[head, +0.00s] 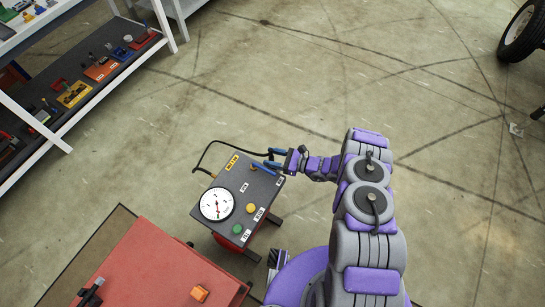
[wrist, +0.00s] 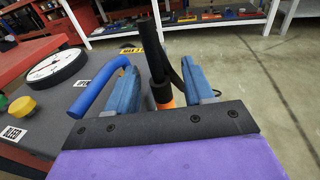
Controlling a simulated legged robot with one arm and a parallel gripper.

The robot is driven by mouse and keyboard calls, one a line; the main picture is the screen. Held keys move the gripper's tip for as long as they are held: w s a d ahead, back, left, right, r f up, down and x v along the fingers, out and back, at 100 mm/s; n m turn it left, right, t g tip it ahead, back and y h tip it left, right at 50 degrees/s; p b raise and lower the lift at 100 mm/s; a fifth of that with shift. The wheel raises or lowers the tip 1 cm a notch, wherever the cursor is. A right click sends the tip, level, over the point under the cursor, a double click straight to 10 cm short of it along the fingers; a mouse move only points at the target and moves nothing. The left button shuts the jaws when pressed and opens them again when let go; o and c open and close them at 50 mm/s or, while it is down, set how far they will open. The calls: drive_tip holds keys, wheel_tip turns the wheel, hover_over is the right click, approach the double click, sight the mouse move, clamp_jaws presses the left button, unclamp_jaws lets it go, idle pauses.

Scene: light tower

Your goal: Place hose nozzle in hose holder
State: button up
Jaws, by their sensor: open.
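My gripper (head: 273,158) is open beside the top right edge of the grey control panel (head: 229,190). In the wrist view its two blue fingers (wrist: 160,72) stand on either side of a black hose end with an orange part (wrist: 166,98), which looks like the hose nozzle. I cannot tell whether either finger touches it. A bent blue tube (wrist: 98,88) rises from the panel just left of the fingers; it also shows as a blue bar in the head view (head: 264,169). I cannot tell for sure which part is the hose holder.
The panel carries a round white gauge (head: 216,204) and several coloured buttons. The black hose (head: 226,141) arcs from the panel's left side to my gripper. A red cabinet (head: 150,262) stands at lower left, shelves (head: 105,75) at upper left. Floor beyond the panel is clear.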

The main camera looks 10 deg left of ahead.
drive_tip(key=shift+d+r, duration=0.1)
drive_tip(key=shift+r, duration=0.55)
drive_tip(key=s+d+p, duration=0.1)
drive_tip(key=d+p, duration=0.2)
drive_tip(key=d, duration=0.8)
drive_tip(key=shift+s+d+r, duration=0.15)
drive_tip(key=shift+d+r, duration=0.1)
drive_tip(key=shift+r, duration=0.05)
